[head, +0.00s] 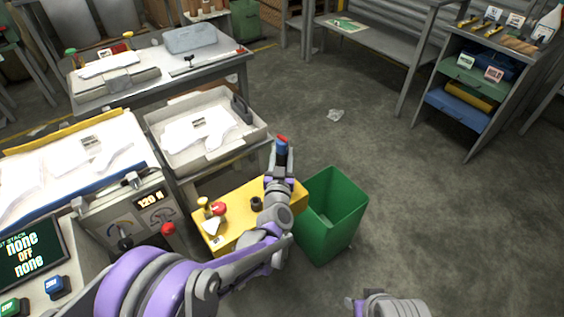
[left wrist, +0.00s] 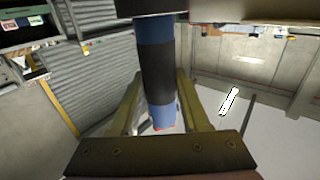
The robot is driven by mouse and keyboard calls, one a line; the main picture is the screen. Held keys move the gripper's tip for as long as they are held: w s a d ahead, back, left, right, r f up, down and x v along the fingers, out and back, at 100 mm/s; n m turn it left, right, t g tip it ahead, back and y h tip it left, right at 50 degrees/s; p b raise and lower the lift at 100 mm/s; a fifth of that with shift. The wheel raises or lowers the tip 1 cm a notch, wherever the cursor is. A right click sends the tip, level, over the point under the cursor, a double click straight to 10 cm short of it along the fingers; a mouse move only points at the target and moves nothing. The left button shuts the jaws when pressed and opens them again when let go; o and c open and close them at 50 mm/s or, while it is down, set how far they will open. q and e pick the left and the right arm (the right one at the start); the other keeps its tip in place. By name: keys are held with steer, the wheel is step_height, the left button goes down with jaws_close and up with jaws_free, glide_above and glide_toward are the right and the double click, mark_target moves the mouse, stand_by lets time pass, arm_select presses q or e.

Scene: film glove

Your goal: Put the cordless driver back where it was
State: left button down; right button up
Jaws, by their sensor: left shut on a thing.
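My left gripper (head: 281,168) is over the back right part of a yellow box-like stand (head: 240,232). It is shut on an upright blue and black cylindrical thing with a red end (head: 282,143), which I take to be the cordless driver. In the left wrist view the same blue and black body (left wrist: 157,70) stands between the two fingers (left wrist: 158,110). Whether its lower end touches the stand is hidden by my gripper. A dark round piece (head: 257,203) sits on the stand's top. Part of my right arm shows at the bottom edge; its jaws cannot be made out.
A red knob (head: 218,209) and small pieces sit on the stand. An open green bin (head: 331,215) stands against its right side. A grey tray (head: 205,130) with white sheets is behind. Open floor lies right, with crumpled clear litter (head: 335,115).

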arm_select(q)
steer(key=shift+w+f, duration=0.1)
steer(key=shift+f, duration=1.1)
steer(key=shift+f+b, duration=0.2)
steer(key=shift+b, duration=0.2)
steer(key=shift+c, duration=1.9)
jaws_free()
steer(key=shift+r, duration=0.2)
